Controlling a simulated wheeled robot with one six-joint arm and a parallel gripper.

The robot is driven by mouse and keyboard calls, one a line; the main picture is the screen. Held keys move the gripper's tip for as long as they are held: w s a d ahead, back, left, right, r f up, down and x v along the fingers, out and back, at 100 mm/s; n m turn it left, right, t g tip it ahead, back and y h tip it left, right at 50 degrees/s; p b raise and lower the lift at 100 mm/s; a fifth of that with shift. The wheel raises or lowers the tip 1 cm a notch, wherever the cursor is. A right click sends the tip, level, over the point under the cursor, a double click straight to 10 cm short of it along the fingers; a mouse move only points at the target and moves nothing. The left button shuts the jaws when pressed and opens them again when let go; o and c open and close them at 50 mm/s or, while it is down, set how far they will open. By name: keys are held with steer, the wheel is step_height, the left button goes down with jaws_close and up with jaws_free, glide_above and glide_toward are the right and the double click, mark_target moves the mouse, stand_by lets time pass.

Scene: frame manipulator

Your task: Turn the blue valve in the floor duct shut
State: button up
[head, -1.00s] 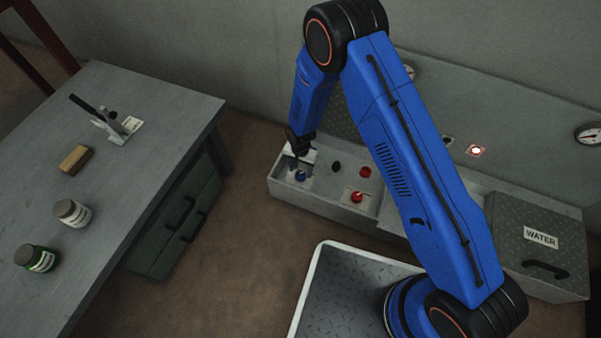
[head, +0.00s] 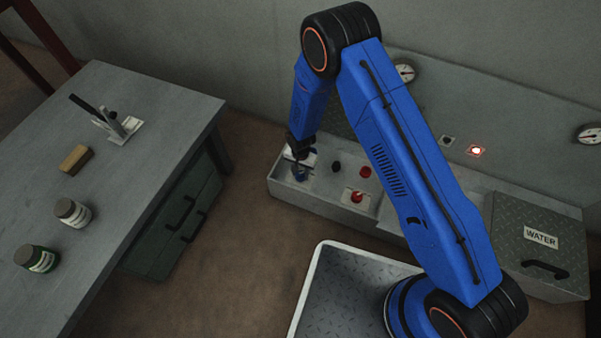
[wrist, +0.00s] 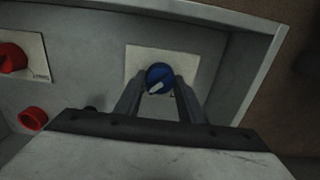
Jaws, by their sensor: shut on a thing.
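The blue valve (wrist: 158,76) is a round knob with a white pointer mark, set on a pale plate (wrist: 135,62) in the floor duct (head: 335,208). In the wrist view my gripper (wrist: 160,88) has one finger on each side of the knob, shut on it. In the head view my gripper (head: 299,165) reaches down into the left end of the duct, over the blue valve (head: 300,175), which it partly hides. The label on the plate is mostly covered by a finger.
Two red knobs (head: 365,172) (head: 357,196) and a black knob (head: 336,167) sit right of the blue valve. A lid marked WATER (head: 535,235) covers the duct's right part. A workbench (head: 150,170) stands left.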

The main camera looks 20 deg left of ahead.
steer(key=n, duration=0.4)
steer(key=shift+n, duration=0.4)
steer(key=n, duration=0.4)
steer(key=shift+n, duration=0.3)
steer(key=n, duration=0.4)
steer(key=shift+n, duration=2.2)
steer(key=o, duration=1.1)
steer(key=shift+c, duration=0.2)
